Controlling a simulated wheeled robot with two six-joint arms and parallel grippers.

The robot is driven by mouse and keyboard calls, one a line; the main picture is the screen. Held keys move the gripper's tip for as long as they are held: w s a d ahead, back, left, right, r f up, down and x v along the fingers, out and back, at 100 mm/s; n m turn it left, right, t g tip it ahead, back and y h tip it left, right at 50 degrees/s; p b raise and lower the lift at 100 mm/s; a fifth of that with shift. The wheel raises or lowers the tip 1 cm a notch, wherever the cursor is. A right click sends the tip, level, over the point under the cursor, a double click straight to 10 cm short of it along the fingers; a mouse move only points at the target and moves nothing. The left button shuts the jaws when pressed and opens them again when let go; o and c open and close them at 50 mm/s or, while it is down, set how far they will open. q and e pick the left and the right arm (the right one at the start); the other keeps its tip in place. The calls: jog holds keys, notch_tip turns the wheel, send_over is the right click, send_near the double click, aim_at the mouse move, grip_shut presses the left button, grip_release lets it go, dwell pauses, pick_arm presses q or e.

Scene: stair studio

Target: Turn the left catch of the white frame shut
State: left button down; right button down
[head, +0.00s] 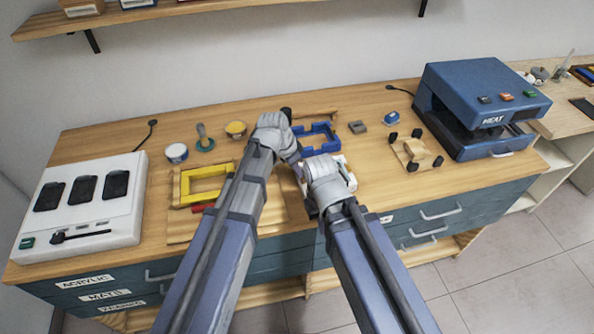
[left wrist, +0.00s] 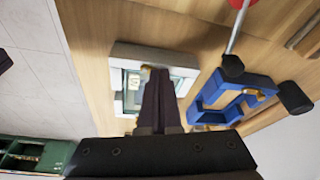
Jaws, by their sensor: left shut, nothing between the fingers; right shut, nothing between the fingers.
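The white frame (head: 350,178) lies on the bench, mostly hidden behind my arms in the head view. In the left wrist view the white frame (left wrist: 125,52) shows a pale picture inside and small brass catches at its edge. My left gripper (head: 297,160) is shut and empty; in the left wrist view its dark fingers (left wrist: 160,75) overlap the frame's opening and near side. I cannot tell whether they touch a catch. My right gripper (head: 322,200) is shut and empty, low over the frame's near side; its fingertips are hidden.
A blue frame (head: 333,134) lies just behind the white one, and a yellow frame (head: 205,171) lies to the left. A wooden piece with black knobs (head: 416,154) and a blue heat press (head: 480,88) stand right. A white panel (head: 122,210) sits at far left.

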pick_arm(q)
jog(key=shift+w+d+m+g+h, duration=0.2)
jog(key=shift+m+g, duration=0.15)
jog(key=shift+m, duration=0.85)
jog(key=shift+w+d+m+g+h, duration=0.1)
jog(key=shift+w+m+g, duration=0.2)
jog(key=shift+m, duration=0.9)
jog(key=shift+d+m+g, duration=0.2)
jog(key=shift+m+g, duration=0.15)
jog(key=shift+m, duration=0.6)
jog(key=shift+d+m+g, duration=0.15)
jog(key=shift+m+g, duration=0.15)
jog(key=shift+m, duration=0.65)
jog(key=shift+d, duration=0.3)
dwell(1.2)
jog(key=shift+s, duration=0.1)
jog(key=shift+s+a, duration=0.1)
jog(key=shift+s, duration=0.6)
jog(key=shift+a, duration=0.1)
dwell(0.3)
